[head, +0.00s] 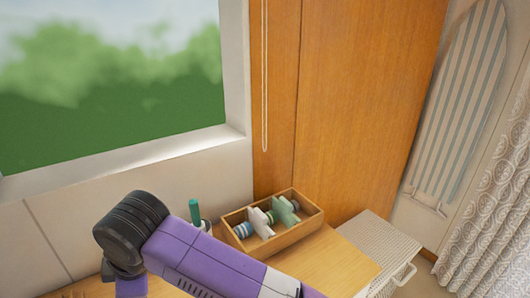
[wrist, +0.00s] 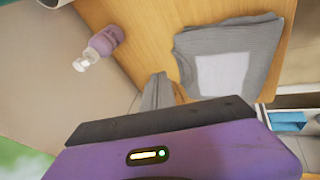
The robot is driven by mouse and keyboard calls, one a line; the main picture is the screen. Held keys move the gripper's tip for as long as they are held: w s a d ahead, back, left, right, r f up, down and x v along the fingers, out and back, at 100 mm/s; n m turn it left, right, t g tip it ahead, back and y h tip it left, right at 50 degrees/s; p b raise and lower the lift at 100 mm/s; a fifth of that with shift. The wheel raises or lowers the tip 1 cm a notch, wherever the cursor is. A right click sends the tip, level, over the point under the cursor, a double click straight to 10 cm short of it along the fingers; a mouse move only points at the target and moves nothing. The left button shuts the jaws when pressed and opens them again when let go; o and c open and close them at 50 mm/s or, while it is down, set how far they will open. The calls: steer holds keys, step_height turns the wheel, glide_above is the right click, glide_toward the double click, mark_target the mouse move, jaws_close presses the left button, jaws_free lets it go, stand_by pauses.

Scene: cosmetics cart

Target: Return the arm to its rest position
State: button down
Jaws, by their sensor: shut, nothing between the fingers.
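My purple and black arm (head: 190,255) crosses the bottom of the head view, above a wooden surface. Its gripper end is outside that view. In the wrist view, the grey fingers of my gripper (wrist: 162,80) stick out past the dark edge of the purple wrist housing. They are shut and empty. Behind them is a wooden surface (wrist: 150,32). A folded grey cloth (wrist: 190,75) with a pale patch lies to the right of the fingers. A lavender bottle with a white top (wrist: 103,43) is to their left.
A wooden box (head: 282,240) with several small items stands against the wall. A green-topped item (head: 195,211) is just beside my arm. A white woven hamper (head: 380,245) is at right, near an ironing board (head: 460,110) and curtain (head: 490,220). Blue items (wrist: 288,121) show at the wrist view's right edge.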

steer(key=s+a+r+m+t+y, duration=0.2)
steer(key=a+r+m+y, duration=0.2)
steer(key=a+y, duration=0.15)
steer(key=d+r+m+t+y, duration=0.25)
steer(key=d+m+t, duration=0.8)
steer(key=d, duration=0.55)
steer(key=s+d+f+m+t+h, duration=0.25)
steer(key=s+d+m+h, duration=0.2)
steer(key=d, duration=0.65)
steer(key=s+d+f+m+t+h, duration=0.1)
steer(key=s+d+f+m+h, duration=0.3)
steer(key=d, duration=0.6)
steer(key=s+d+f+g+h, duration=0.1)
steer(key=s+d+f+h, duration=0.1)
steer(key=s+d, duration=0.6)
steer(key=s+d+f+g+h, duration=0.2)
steer(key=s+d, duration=0.5)
steer(key=s, duration=0.7)
steer(key=shift+d+g, duration=0.3)
steer(key=shift+d, duration=0.05)
